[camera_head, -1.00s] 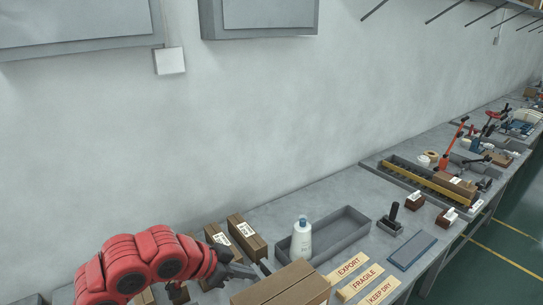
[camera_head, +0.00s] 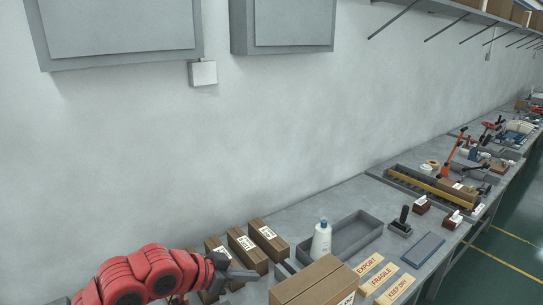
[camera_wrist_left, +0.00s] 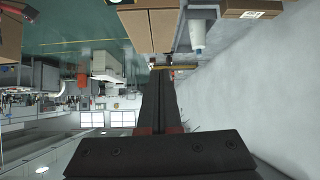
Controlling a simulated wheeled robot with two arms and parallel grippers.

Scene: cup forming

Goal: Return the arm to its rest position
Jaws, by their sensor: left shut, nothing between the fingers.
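My left arm is red and comes in at the bottom left of the head view. Its dark grey left gripper (camera_head: 250,274) is over the bench in front of a row of brown cartons. In the left wrist view the two dark fingers (camera_wrist_left: 160,90) lie together with nothing between them. The gripper is shut and empty. My right gripper is in neither view.
A large carton (camera_head: 316,280) is just right of the gripper. Labelled cartons (camera_head: 268,239) stand behind it. A white bottle (camera_head: 321,240) stands by a grey tray (camera_head: 352,238). Label plates (camera_head: 382,276) lie on the bench. The wall runs behind.

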